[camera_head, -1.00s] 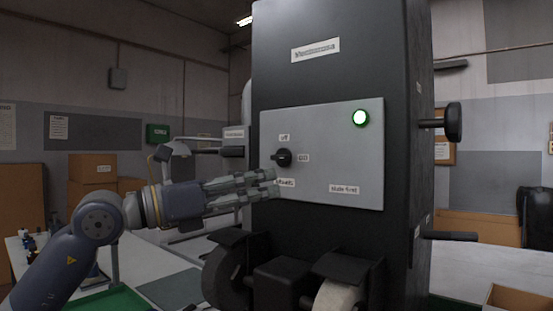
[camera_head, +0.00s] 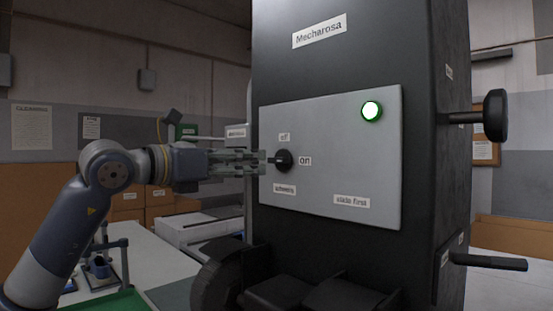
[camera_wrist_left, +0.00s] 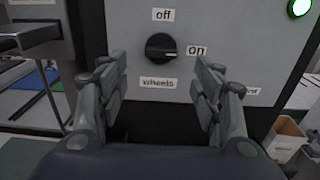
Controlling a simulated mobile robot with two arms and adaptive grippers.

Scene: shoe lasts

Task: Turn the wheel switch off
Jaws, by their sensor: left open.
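The wheel switch (camera_head: 284,160) is a black rotary knob on a grey panel (camera_head: 330,180) of the dark machine. It also shows in the left wrist view (camera_wrist_left: 161,47), where its white mark points right to the "on" label (camera_wrist_left: 197,51). The "off" label (camera_wrist_left: 163,14) is above the knob and a "Wheels" label (camera_wrist_left: 158,83) is below it. My left gripper (camera_head: 262,161) is just left of the knob in the head view. In the left wrist view its open fingers (camera_wrist_left: 160,75) are apart on either side below the knob, with nothing between them. My right gripper is not in view.
A lit green lamp (camera_head: 371,111) is at the panel's upper right. A black hand knob (camera_head: 494,116) and a lever (camera_head: 488,262) stick out from the machine's right side. Dark wheel parts (camera_head: 222,279) are below the panel. A worktable stands behind my left arm.

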